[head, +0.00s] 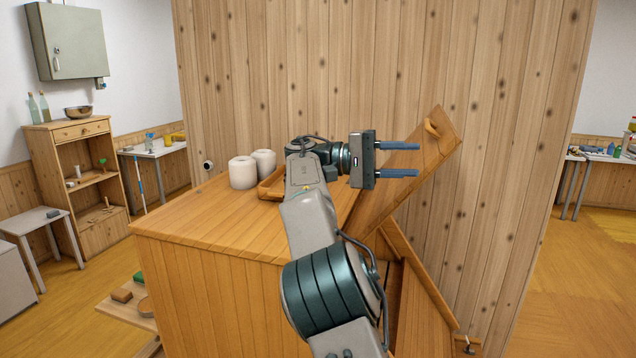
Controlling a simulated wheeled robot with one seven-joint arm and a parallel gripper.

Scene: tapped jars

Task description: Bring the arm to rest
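My gripper (398,160) is in the middle of the head view, above the right part of a wooden cabinet top (190,226). Its two blue fingers point right and stand apart with nothing between them. The fingers overlap in the picture with a tilted wooden board (436,148) that has a handle. I cannot tell whether they touch it. My arm reaches up from the bottom of the view and hides part of the cabinet top.
Two white jars (242,173) (264,161) stand on the cabinet top, left of my arm. A wooden tray (270,187) beside them is partly hidden. A knotty plank wall (300,70) rises close behind. Shelves (84,170) and small tables stand farther left, with open floor between.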

